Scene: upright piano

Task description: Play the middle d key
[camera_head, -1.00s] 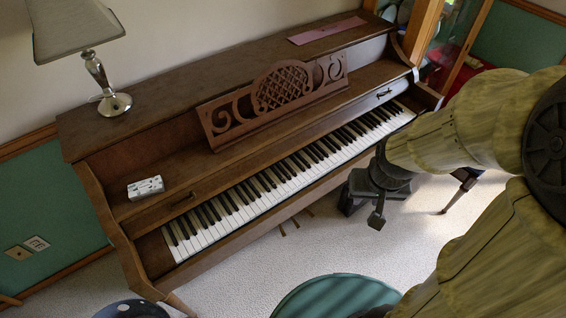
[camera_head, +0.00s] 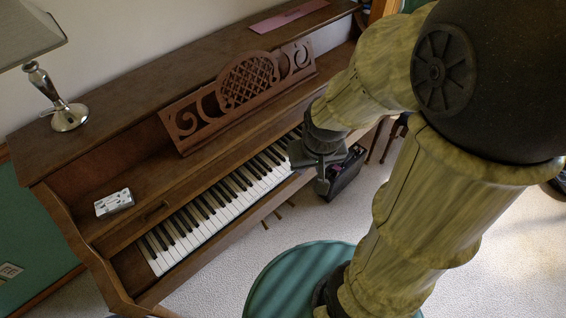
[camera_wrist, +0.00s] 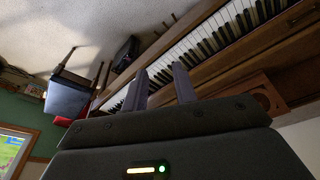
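The upright piano (camera_head: 120,75) stands against the wall with its row of black and white keys (camera_head: 228,208) exposed. I cannot pick out the middle d key by its look. My gripper (camera_head: 321,186) hangs at the front edge of the keyboard's right part in the head view, and my arm hides the keys at the far right. I cannot tell any contact with a key. In the wrist view my gripper (camera_wrist: 160,88) shows two grey fingers apart with nothing between them. The keys (camera_wrist: 200,40) run diagonally beyond the fingers there.
A carved music rest (camera_head: 240,92) rises above the keys. A small patterned box (camera_head: 114,202) lies on the piano's left ledge, and a lamp (camera_head: 68,116) stands on top. A round teal seat (camera_head: 290,283) is in front. A dark box (camera_head: 347,172) stands on the floor behind my gripper.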

